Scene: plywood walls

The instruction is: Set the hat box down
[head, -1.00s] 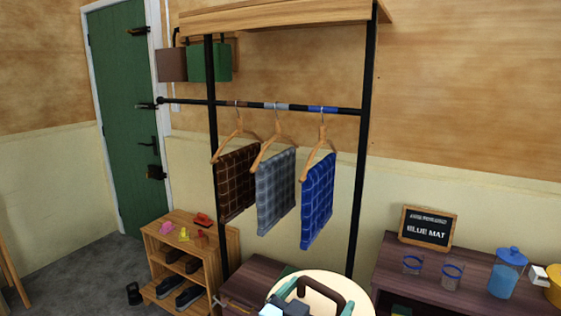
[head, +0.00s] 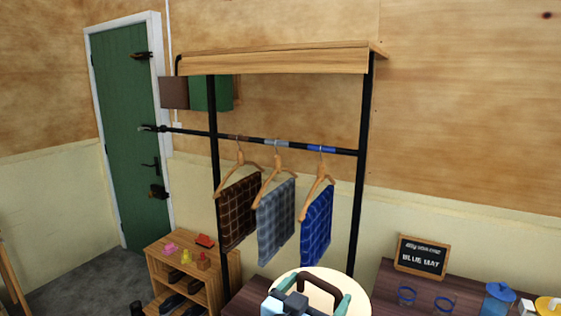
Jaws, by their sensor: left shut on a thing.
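The hat box (head: 356,297) shows at the bottom edge as a round cream lid with a dark handle (head: 321,280) standing up from it. Its sides are cut off by the frame, so I cannot see what is under it. My left gripper (head: 314,291), with teal fingers, is shut on the hat box at the handle. My right gripper is not in view. A rack with a wooden top shelf (head: 275,61) stands behind the box. The shelf's upper face is barely visible and nothing shows on it.
Brown, grey and blue checked cloths (head: 317,226) hang from the rack's rail. A shoe shelf (head: 160,263) stands left. A dark bench (head: 243,299) is behind the box.

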